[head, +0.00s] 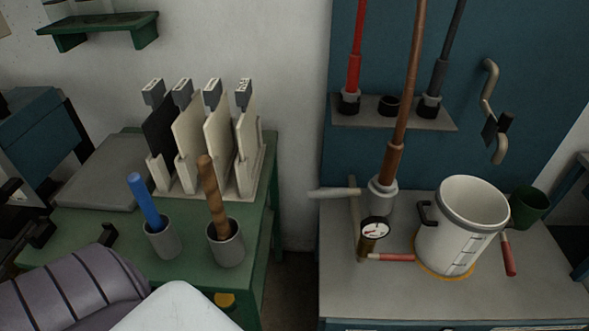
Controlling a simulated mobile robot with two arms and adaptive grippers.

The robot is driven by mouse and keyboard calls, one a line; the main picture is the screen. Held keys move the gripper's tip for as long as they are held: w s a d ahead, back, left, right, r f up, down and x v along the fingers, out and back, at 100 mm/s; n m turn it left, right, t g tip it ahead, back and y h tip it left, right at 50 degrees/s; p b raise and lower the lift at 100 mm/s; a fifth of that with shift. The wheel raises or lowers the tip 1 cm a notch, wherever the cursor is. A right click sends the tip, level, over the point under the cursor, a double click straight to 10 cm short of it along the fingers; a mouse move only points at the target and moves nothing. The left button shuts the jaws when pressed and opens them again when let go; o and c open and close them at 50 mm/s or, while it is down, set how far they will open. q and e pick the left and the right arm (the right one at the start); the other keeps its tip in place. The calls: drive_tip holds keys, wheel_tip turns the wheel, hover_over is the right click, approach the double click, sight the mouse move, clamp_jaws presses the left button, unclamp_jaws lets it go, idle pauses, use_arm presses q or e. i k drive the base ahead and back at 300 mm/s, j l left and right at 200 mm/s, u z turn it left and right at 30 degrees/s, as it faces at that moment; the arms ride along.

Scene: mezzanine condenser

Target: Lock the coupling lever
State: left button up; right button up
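A pale lever (335,192) sticks out level to the left from a light grey coupling (382,192) at the foot of a copper pipe (404,100). The coupling stands at the back left of the grey bench. A small dial gauge (374,229) sits just in front of it, with a red-handled lever (391,257) pointing right beside it. No gripper is near the coupling. Dark angular parts at the left edge may belong to my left gripper, but I cannot tell whether it is open. My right gripper is not in view.
A white pot (462,228) and a green cup (528,207) stand right of the coupling. Red and grey rods stand in a wall shelf (394,114) above. A green table (95,221) on the left holds upright plates and two cups with handles. A floor gap separates table and bench.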

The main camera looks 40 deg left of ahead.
sight(340, 193)
drive_tip(key=u, duration=0.85)
